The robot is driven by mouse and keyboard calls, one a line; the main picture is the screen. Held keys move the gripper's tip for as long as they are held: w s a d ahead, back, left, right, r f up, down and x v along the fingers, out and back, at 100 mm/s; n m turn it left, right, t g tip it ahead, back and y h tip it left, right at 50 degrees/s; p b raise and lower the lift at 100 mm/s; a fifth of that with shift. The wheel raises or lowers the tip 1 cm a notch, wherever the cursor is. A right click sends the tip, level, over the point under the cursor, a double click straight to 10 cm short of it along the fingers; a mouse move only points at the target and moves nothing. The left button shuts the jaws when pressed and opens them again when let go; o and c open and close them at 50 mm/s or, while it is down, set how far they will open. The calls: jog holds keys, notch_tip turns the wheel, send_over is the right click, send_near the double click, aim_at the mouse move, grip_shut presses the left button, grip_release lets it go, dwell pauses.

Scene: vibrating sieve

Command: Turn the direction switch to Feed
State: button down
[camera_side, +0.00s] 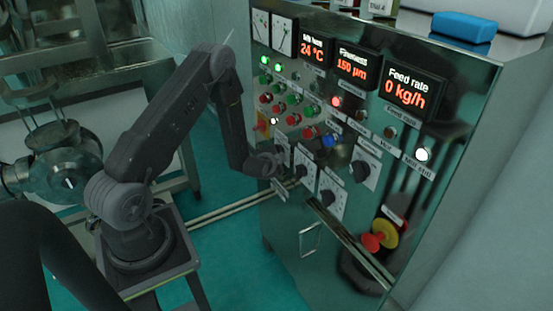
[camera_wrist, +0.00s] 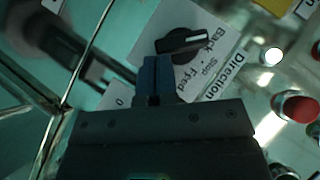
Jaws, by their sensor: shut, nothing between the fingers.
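The direction switch (camera_wrist: 183,45) shows in the wrist view as a black rotary knob with a white bar. My gripper (camera_wrist: 157,60) is shut and empty. Its blue fingertips lie just below the knob's lower left side in the picture; I cannot tell whether they touch it. In the side view my gripper (camera_side: 277,158) is at the lower left of the control panel and hides the switch.
The panel carries red and green buttons (camera_side: 277,108), other rotary knobs (camera_side: 328,196) close by, and a red emergency button (camera_side: 373,241) on yellow at the lower right. A red button (camera_wrist: 297,107) and lit lamp (camera_wrist: 270,55) are right of the switch. A handle (camera_side: 311,240) sits below.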

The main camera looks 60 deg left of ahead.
jog(key=shift+f+m+y, duration=0.3)
jog(key=shift+m+y, duration=0.2)
jog(key=shift+y, duration=0.1)
jog(key=shift+a+f+m+t+y, duration=0.5)
jog(key=shift+a+f+m+y, duration=0.2)
jog(key=shift+f+y, duration=0.2)
jog(key=shift+a+f+m+t+y, duration=0.5)
jog(key=shift+a+f+m+y, duration=0.25)
jog(key=shift+f, duration=0.2)
jog(key=shift+a, duration=0.1)
dwell(1.1)
